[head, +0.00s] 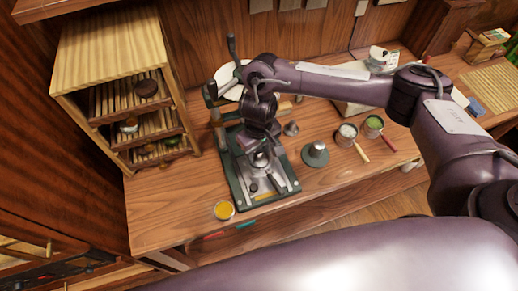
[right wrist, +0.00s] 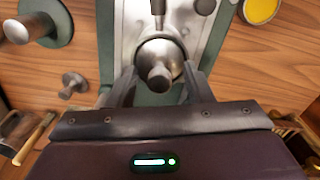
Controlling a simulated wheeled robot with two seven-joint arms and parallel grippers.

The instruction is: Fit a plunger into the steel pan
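A steel plunger with a round knob (right wrist: 160,76) stands upright over the steel pan (right wrist: 130,22) in the right wrist view. In the head view its round top (head: 261,159) shows just below my right gripper (head: 259,143). The pan sits on a dark green base (head: 236,180). How deep the plunger sits in the pan is hidden. My left gripper is not in view.
A grey knob on a green disc (head: 315,153) and a small steel piece (head: 291,128) stand to the right. A yellow-filled bowl (head: 223,210) stands at the front edge. Two handled cups (head: 346,134) stand farther right. A wooden shelf (head: 118,60) stands at the left.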

